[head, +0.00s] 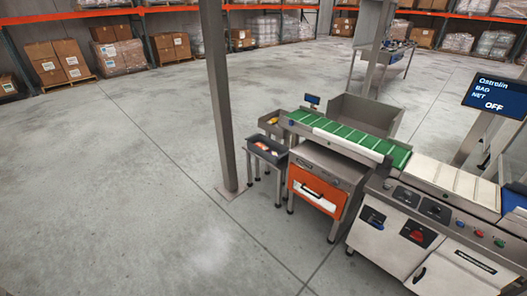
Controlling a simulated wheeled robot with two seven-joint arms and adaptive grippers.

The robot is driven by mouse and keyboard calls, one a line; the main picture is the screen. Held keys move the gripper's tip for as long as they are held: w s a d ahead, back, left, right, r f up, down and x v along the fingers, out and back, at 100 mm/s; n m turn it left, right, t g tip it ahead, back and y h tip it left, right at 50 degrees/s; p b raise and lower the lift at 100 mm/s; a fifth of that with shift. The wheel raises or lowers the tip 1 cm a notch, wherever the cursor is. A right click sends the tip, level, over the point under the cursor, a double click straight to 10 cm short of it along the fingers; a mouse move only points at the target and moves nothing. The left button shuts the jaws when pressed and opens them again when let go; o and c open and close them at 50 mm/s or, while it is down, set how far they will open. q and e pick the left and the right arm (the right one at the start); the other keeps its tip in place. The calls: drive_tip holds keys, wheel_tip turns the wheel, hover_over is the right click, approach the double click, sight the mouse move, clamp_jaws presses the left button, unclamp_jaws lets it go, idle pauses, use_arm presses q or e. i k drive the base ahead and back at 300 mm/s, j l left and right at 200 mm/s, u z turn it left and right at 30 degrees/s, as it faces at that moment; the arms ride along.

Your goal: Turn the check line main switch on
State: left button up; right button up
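The check line (385,258) stands at the lower right, a grey machine with control panels on its front. A red switch on a black plate (417,235) is on its front; it looks like a rotary main switch, but its position is too small to read. Dark panels (372,216) and (435,210) sit to its left and above it. Red, green and blue buttons (479,233) are to the right. The display (497,96) above reads "BAG NET OFF". Neither of my grippers is in view.
A green belt conveyor (345,135) and an orange-fronted cabinet (318,190) adjoin the line. A grey post (220,100) stands left of them, near small bins (266,150). Open concrete floor (110,190) lies to the left; racks with boxes (60,62) line the back.

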sight(416, 235)
drive_tip(key=z, duration=1.65)
